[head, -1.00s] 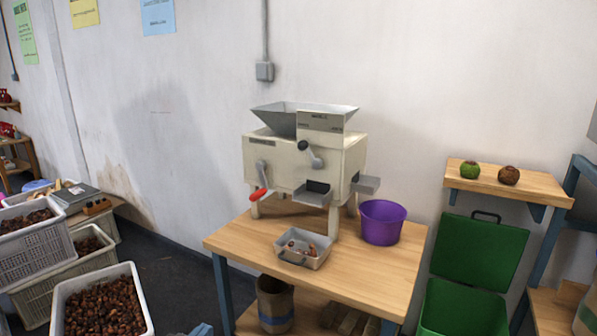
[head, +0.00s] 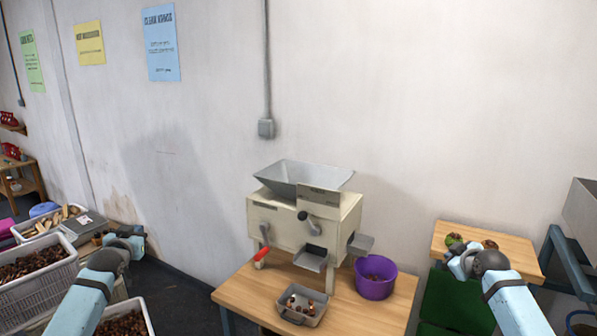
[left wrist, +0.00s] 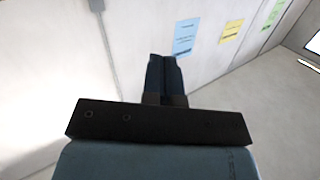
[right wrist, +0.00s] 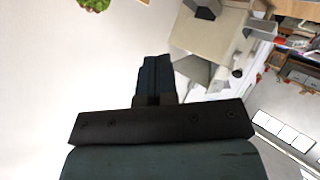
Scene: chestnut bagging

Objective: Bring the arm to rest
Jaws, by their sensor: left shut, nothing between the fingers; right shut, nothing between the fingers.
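My left gripper (head: 128,236) is raised at the left of the head view, in front of the wall and near the chestnut crates. In the left wrist view its fingers (left wrist: 164,75) are shut with nothing between them. My right gripper (head: 460,255) is raised at the right, in front of the small wooden shelf. In the right wrist view its fingers (right wrist: 155,78) are shut and empty. Both arms come up from the lower corners of the head view, apart from the machine.
A cream machine (head: 290,222) with a grey hopper stands on a wooden table (head: 240,291), beside a purple bucket (head: 375,288) and a grey tray (head: 301,318) holding a few chestnuts. Crates of chestnuts (head: 62,282) stand at left. A green bin (head: 455,295) is below the shelf (head: 512,252).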

